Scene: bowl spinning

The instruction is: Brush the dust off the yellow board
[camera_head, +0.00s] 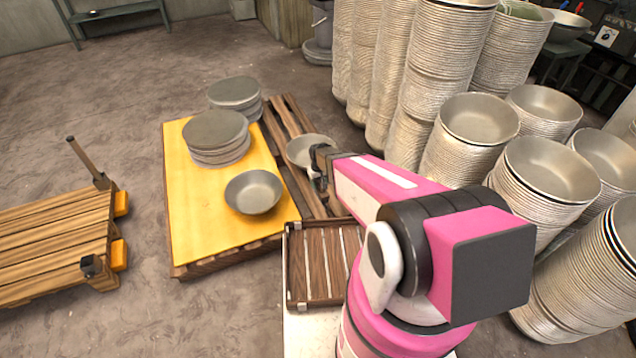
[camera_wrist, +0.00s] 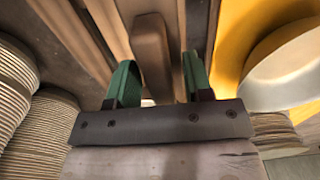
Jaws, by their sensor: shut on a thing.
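The yellow board (camera_head: 200,240) lies on a low pallet left of centre in the head view. It also shows at the right of the wrist view (camera_wrist: 230,45). A grey bowl (camera_head: 253,190) sits on it, with stacks of grey discs (camera_head: 215,135) behind. I cannot make out dust on the board. My gripper (camera_head: 316,168) is just right of the board, over the slatted pallet. In the wrist view its green fingers (camera_wrist: 155,80) are shut on a brown wooden piece (camera_wrist: 150,45), which looks like a brush handle. Its bristles are hidden.
Another bowl (camera_head: 303,147) is right behind my gripper, by the slatted pallet (camera_head: 293,120). Tall bowl stacks (camera_head: 440,80) crowd the right. Another pallet (camera_head: 50,240) stands left. Floor between the pallets is clear.

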